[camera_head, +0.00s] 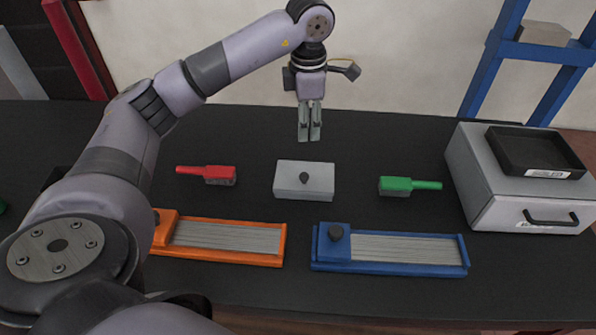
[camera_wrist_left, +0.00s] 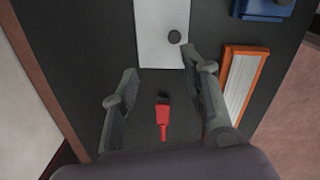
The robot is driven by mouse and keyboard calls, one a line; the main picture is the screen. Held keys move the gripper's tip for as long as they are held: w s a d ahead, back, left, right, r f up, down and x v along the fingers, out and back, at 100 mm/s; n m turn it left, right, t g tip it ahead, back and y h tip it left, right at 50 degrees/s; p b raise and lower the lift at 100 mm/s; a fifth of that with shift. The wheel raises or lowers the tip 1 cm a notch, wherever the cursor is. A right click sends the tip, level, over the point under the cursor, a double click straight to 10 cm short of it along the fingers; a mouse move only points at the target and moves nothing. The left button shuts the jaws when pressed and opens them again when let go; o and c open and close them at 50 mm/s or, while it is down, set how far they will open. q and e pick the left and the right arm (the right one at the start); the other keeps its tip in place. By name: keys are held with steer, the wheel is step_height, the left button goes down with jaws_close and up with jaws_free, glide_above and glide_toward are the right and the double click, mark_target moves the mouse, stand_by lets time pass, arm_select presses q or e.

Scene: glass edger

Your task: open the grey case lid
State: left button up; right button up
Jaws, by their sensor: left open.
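The lid looks closed. My left gripper (camera_head: 309,138) points down above and behind the case, apart from it, with nothing between its fingers. In the left wrist view the open fingers (camera_wrist_left: 158,92) frame bare table and a red brush (camera_wrist_left: 163,118). My right gripper does not show in either view.
The red brush (camera_head: 208,174) lies left of the case and a green brush (camera_head: 405,185) right. Orange (camera_head: 283,246) and blue (camera_head: 466,254) framed trays lie in front. A grey drawer box (camera_head: 480,190) with a black tray (camera_head: 535,150) stands at right. Table behind the case is clear.

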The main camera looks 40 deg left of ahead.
arm_select(q)
step_height(320, 180, up, 2)
steer(key=n, duration=0.7)
glide_above(304, 175)
step_height(304, 175, down, 5)
steer(key=shift+g, duration=0.3)
step_height(304, 175, down, 10)
steer(key=p, duration=0.3)
steer(key=shift+f, duration=0.65)
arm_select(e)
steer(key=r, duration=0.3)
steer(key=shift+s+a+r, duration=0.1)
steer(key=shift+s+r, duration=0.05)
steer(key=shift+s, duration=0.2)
arm_select(q)
jaws_close()
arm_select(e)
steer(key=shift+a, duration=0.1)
